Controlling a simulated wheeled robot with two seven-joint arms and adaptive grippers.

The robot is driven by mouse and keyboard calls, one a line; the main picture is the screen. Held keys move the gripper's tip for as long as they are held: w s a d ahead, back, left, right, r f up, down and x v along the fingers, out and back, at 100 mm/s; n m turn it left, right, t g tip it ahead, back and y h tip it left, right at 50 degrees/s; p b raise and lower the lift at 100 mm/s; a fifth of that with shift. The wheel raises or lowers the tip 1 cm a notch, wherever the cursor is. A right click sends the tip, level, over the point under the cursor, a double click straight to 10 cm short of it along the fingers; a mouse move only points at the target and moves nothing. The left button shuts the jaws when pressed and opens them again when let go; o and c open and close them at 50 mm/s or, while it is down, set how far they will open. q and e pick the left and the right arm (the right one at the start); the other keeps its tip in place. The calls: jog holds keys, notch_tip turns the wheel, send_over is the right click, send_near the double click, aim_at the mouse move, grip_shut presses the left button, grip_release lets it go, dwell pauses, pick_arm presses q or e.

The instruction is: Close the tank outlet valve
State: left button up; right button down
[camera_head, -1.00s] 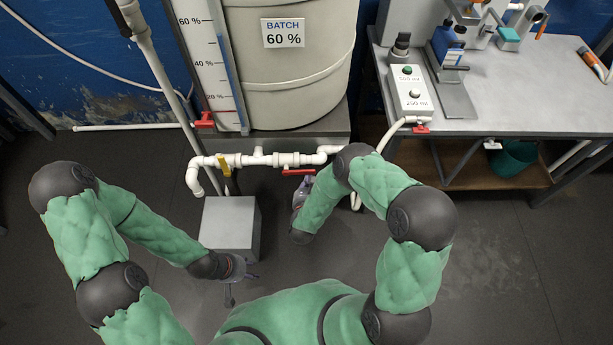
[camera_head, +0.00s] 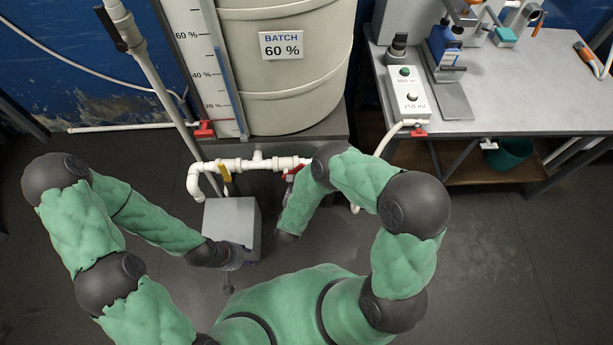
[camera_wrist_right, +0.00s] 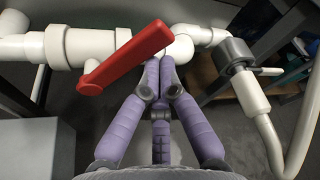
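The valve with a red lever (camera_head: 292,172) sits on the white pipe (camera_head: 240,165) below the tank (camera_head: 285,90). In the right wrist view the red lever (camera_wrist_right: 125,57) lies diagonally across the pipe. My right gripper (camera_wrist_right: 159,66) has its purple fingertips together, right beside the lever's lower right edge; I cannot tell if they touch it. No part of the lever shows between them. In the head view my right arm mostly hides this gripper. My left gripper (camera_head: 232,262) is low beside the grey box, away from the valve; its fingers are unclear.
A yellow-handled valve (camera_head: 225,172) is on the same pipe to the left. A grey box (camera_head: 235,215) stands below it. A red valve (camera_head: 204,129) is at the level gauge. A bench (camera_head: 540,95) with a two-button box (camera_head: 407,95) stands right. The floor at right is clear.

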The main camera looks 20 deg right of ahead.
aim_at(292, 172)
pick_arm(q)
jog(key=shift+r, duration=0.2)
pick_arm(e)
jog(key=shift+n+h, duration=0.4)
jog(key=shift+n, duration=0.1)
jog(key=shift+w+a+r, duration=0.3)
jog(key=shift+a+r, duration=0.4)
jog(key=shift+a, duration=0.2)
jog(key=shift+w+a+r, duration=0.25)
jog(key=shift+a+r, duration=0.45)
jog(key=shift+a, duration=0.35)
pick_arm(q)
jog(key=shift+f, duration=0.1)
pick_arm(e)
jog(key=shift+w, duration=0.1)
